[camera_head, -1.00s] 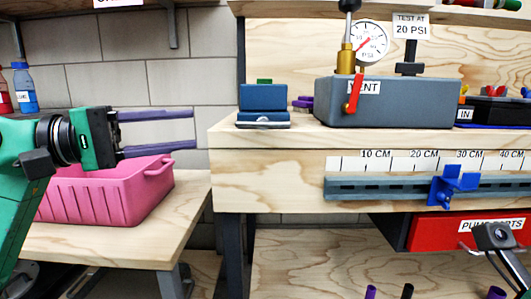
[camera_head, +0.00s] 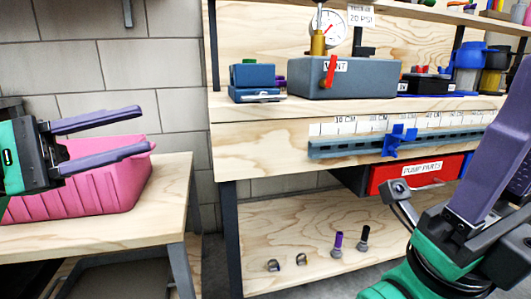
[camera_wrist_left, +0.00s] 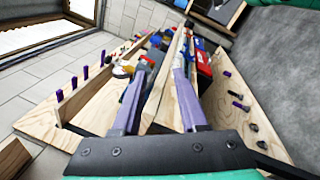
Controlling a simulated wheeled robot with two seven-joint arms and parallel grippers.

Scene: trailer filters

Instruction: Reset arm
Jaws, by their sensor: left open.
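My left gripper (camera_head: 144,128) is at the left of the head view, its two purple fingers spread and pointing right. It shows in front of the pink bin (camera_head: 100,190), with nothing between the fingers. The left wrist view also shows these fingers apart (camera_wrist_left: 160,75), with the benches beyond them. My right gripper (camera_head: 495,150) is large at the right edge of the head view. One purple finger shows, pointing up, and the picture edge cuts off the rest, so its opening is unclear.
The wooden workbench (camera_head: 222,150) carries a grey vent box (camera_head: 345,80), a gauge (camera_head: 328,28), a blue block (camera_head: 252,75) and a ruler rail with a blue slider (camera_head: 400,140). A red pump parts drawer (camera_head: 415,172) hangs below.

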